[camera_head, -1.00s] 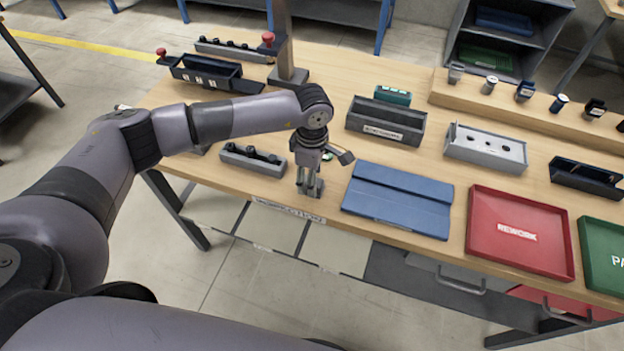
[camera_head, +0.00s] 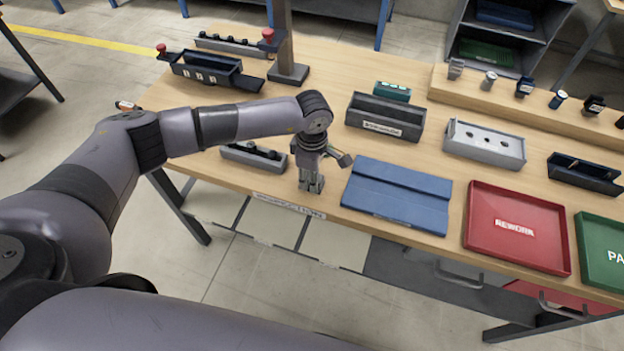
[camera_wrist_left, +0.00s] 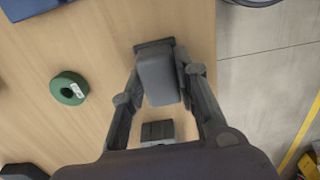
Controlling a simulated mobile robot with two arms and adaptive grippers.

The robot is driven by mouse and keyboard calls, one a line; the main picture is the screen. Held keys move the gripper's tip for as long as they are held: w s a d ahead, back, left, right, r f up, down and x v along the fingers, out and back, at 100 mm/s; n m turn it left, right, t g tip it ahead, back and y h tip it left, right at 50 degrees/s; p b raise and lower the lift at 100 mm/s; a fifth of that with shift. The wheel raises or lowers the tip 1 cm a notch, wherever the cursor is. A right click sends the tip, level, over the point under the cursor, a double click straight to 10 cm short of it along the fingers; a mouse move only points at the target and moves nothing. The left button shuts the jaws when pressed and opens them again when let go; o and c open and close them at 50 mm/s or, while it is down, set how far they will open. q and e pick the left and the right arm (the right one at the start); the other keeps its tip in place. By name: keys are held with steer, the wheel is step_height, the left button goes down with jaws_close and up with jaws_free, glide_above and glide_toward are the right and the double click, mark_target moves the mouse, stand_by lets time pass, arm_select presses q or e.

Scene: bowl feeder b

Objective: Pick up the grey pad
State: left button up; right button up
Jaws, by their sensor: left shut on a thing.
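The grey pad (camera_wrist_left: 157,78) shows in the left wrist view as a rounded grey block between the fingers. My left gripper (camera_wrist_left: 160,88) is shut on it, with a finger at each side. In the head view my left gripper (camera_head: 312,185) points down at the front edge of the wooden table, left of the blue folded mat. The pad is hard to make out there, and I cannot tell whether it touches the table. My right gripper is not in view.
A green ring (camera_wrist_left: 69,88) lies beside the pad. The blue mat (camera_head: 397,196) is close to the right, then a red rework tray (camera_head: 500,255). A grey rack (camera_head: 252,160) stands to the left. The table's front edge is very near.

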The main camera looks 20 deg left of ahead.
arm_select(q)
jaws_close()
steer(key=shift+r, duration=0.15)
step_height(320, 180, up, 20)
steer(key=b, duration=0.5)
steer(key=shift+b, duration=0.4)
